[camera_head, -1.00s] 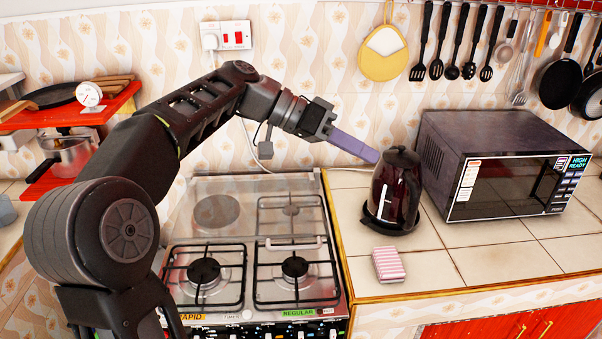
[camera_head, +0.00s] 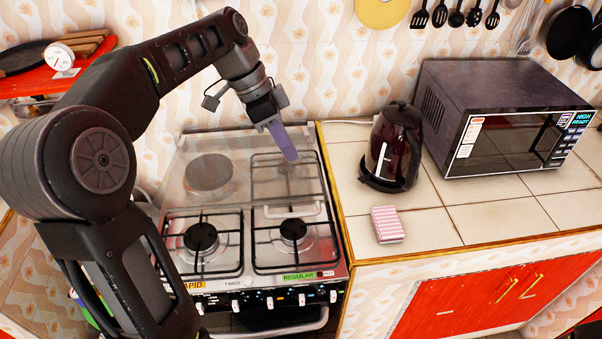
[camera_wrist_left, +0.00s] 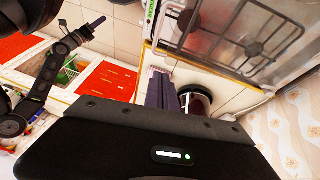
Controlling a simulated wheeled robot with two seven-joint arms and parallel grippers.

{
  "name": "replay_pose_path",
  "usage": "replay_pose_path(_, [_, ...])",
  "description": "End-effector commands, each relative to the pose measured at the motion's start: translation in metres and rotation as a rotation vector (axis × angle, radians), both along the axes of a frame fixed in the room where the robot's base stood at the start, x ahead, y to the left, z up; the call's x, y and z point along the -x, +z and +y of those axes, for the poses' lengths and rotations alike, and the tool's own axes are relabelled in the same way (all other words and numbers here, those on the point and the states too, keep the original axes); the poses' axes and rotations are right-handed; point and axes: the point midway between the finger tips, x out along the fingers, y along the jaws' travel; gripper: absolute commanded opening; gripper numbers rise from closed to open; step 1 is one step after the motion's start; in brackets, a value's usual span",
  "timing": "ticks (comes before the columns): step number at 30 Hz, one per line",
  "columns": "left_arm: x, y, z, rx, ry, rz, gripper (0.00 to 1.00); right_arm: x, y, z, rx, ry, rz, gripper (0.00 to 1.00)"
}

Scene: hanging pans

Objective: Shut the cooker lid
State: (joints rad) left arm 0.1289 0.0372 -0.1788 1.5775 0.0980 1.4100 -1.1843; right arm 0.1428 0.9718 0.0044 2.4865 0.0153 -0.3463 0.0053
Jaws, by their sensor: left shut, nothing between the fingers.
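The cooker (camera_head: 248,268) stands left of the tiled counter. Its lid (camera_head: 232,150) shows as a clear panel in front of the rear burners, with a pale handle bar (camera_head: 291,211) along one edge; its exact tilt is hard to tell. My left gripper (camera_head: 290,156) is shut and empty, its purple fingers pointing down in front of the panel's right part. I cannot tell whether they touch it. In the left wrist view the shut fingers (camera_wrist_left: 161,76) show beside the cooker (camera_wrist_left: 225,35). My right gripper (camera_wrist_left: 97,22) is small at upper left there, its jaws unclear.
A dark red kettle (camera_head: 393,148) stands on the counter right of the cooker, with a pink striped packet (camera_head: 387,224) before it. A microwave (camera_head: 500,120) stands further right. Pans and utensils hang at the wall. A red shelf (camera_head: 45,82) is at left.

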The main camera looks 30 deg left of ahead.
Motion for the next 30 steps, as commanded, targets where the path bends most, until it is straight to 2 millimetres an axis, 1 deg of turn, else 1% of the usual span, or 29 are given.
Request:
replay_pose_path(1, [0.000,-0.006,-0.001,0.000,-0.001,0.000,0.00,0.000,-0.006,0.000,-0.001,0.001,-0.001,0.33])
replay_pose_path(5, [-0.002,-0.019,-0.006,0.000,-0.002,0.000,0.00,-0.001,-0.020,0.002,-0.004,0.001,-0.006,0.33])
replay_pose_path(8, [-0.004,-0.032,-0.011,0.000,-0.002,0.000,0.00,-0.002,-0.033,0.003,-0.007,0.003,-0.011,0.33])
replay_pose_path(11, [-0.006,-0.051,-0.019,0.002,-0.003,0.001,0.00,-0.004,-0.043,0.003,-0.011,0.003,-0.017,0.33])
replay_pose_path(13, [-0.008,-0.055,-0.025,0.002,-0.002,0.004,0.00,-0.003,-0.033,0.003,-0.011,0.003,-0.016,0.33])
replay_pose_path(18, [-0.013,-0.087,-0.039,0.002,-0.001,0.005,0.00,-0.003,-0.027,0.003,-0.009,0.003,-0.013,0.33])
replay_pose_path(21, [-0.010,-0.101,-0.046,0.002,-0.002,0.003,0.00,-0.002,-0.023,0.003,-0.007,0.002,-0.012,0.33])
replay_pose_path(25, [-0.008,-0.115,-0.053,0.002,-0.001,0.002,0.00,-0.001,-0.020,0.003,-0.006,0.002,-0.010,0.33])
replay_pose_path(30, [-0.007,-0.123,-0.056,0.001,0.000,-0.001,0.00,-0.001,-0.020,0.002,-0.006,0.001,-0.009,0.33])
